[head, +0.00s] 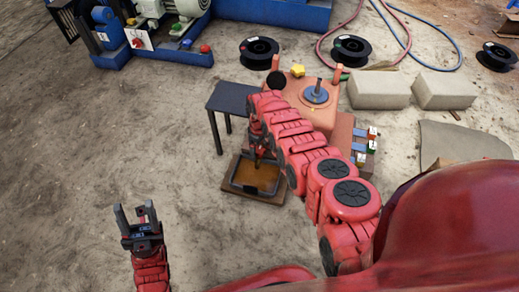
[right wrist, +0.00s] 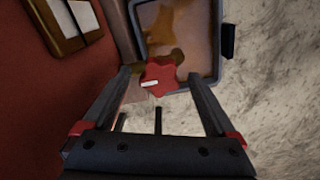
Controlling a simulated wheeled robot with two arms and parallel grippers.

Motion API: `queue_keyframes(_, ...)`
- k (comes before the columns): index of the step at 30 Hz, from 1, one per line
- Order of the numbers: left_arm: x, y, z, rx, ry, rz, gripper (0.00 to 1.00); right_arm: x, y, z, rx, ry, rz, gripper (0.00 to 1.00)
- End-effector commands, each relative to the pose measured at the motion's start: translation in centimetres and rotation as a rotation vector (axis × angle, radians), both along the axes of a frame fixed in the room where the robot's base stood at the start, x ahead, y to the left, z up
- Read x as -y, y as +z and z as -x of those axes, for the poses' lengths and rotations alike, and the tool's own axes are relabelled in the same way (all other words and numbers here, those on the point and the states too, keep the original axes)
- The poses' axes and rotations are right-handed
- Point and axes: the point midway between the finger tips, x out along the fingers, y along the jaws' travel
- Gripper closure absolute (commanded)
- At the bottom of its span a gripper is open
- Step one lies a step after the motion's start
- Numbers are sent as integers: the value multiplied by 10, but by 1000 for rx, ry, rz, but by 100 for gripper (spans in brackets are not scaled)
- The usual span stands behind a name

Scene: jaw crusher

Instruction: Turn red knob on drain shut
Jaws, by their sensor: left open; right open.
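The red knob (right wrist: 160,77) shows in the right wrist view as a star-shaped handle with a small white label. My right gripper (right wrist: 159,80) is open, with one finger on each side of the knob and visible gaps to it. Whether the knob is deep between the fingertips or just beyond them, I cannot tell. In the head view the right gripper (head: 258,155) hangs beside the orange machine (head: 310,118), and the knob is hidden behind the arm. My left gripper (head: 136,212) is open and empty at the lower left, over bare ground.
A dark-rimmed drain pan (right wrist: 141,45) with brown fluid lies below the knob. A dark side table (head: 232,97) stands left of the machine. Pale blocks (head: 378,90) and black spools (head: 259,52) lie behind. The ground at left is clear.

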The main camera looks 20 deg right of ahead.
Motion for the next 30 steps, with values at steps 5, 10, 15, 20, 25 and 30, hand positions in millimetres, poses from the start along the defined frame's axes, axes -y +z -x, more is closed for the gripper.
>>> queue_keyframes(5, 0, 0, 0, 0, 0, 1, 50, 0, 0, 0, 0, 0, 0, 23)
queue_keyframes(10, 0, 0, 0, 0, 0, 1, 50, 0, 0, 0, 0, 0, 0, 53)
queue_keyframes(15, 0, 0, 0, 0, 0, 1, 50, 0, 0, 0, 0, 0, 0, 84)
queue_keyframes(20, 0, 0, 0, 0, 0, 1, 50, 0, 0, 0, 0, -2, 0, 94)
queue_keyframes(25, 0, 0, 0, 0, 0, 2, 50, 0, 0, 0, 0, -29, 0, 94)
queue_keyframes(30, 0, 1, 0, 0, 1, 3, 50, -1, 0, 0, 2, -105, 0, 94)
